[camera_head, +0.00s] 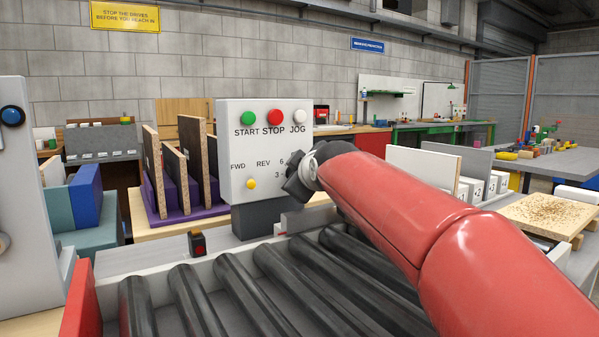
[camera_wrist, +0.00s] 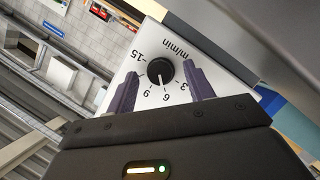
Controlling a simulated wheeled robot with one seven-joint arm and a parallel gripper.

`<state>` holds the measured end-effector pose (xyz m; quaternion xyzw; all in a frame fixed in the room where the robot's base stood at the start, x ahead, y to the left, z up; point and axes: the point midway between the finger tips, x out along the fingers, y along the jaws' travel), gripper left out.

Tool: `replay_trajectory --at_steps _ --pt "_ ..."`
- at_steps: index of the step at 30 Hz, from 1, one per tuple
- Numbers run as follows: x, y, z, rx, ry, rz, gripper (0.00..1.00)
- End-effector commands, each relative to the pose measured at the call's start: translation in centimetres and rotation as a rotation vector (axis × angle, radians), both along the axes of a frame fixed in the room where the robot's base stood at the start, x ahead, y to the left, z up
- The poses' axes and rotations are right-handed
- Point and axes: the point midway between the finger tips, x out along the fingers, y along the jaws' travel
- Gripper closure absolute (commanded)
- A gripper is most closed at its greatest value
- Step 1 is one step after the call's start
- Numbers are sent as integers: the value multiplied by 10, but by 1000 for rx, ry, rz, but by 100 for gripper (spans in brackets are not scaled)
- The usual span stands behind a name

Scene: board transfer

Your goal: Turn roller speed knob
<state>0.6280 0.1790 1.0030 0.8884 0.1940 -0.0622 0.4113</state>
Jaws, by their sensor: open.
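The roller speed knob (camera_wrist: 160,72) is black and round with a pale pointer mark. It sits on a white panel face with a dial marked 3, 6, 9, 15 and "m/min", upside down in the wrist view. The pointer appears to face near the 6. My gripper (camera_wrist: 161,76) is open, its two dark fingers on either side of the knob; I cannot tell whether they touch it. In the head view, my gripper (camera_head: 298,180) is at the right side of the white control panel (camera_head: 237,150) and hides the knob and part of the dial.
The panel also carries a green START button (camera_head: 248,118), a red STOP button (camera_head: 265,117), a white JOG button (camera_head: 294,118) and a yellow FWD/REV selector (camera_head: 251,184). A roller conveyor (camera_head: 285,280) lies below. Boards (camera_head: 190,165) stand in a purple rack behind.

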Motion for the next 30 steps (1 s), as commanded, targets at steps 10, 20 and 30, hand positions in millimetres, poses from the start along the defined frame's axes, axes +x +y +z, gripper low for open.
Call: replay_trajectory --at_steps 10,20,30 --pt "2 1 -1 0 -1 -1 54" --pt "2 1 -1 0 0 0 91" --pt "3 0 0 64 44 -2 91"
